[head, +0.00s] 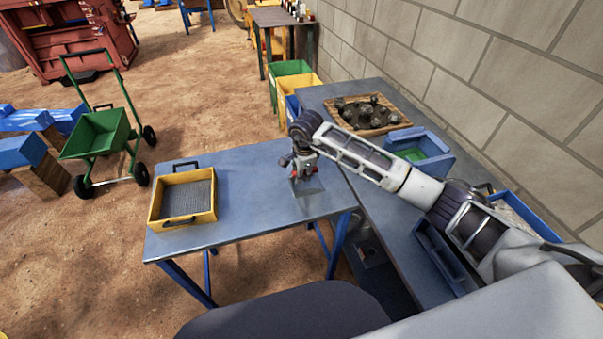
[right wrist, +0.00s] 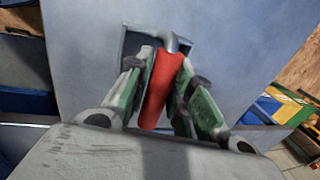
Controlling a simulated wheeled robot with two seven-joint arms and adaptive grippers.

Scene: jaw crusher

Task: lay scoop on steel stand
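The scoop shows in the right wrist view as a red handle (right wrist: 163,88) with a bent metal neck, with a grey pan beyond it. In the head view its grey pan (head: 308,187) is over the right end of a blue-grey table with blue legs, which appears to be the steel stand (head: 250,190). The pan looks low at the tabletop; I cannot tell whether it touches. My right gripper (head: 303,170) is above this end, its fingers close along both sides of the handle, apparently shut on it. My left gripper is not in view.
A yellow sieve tray (head: 155,205) stands on the left of the table. A longer bench (head: 385,225) at the right holds a wooden tray of rocks (head: 400,123) and a blue bin (head: 440,160). The table's middle is clear. A green cart (head: 68,150) stands on the ground.

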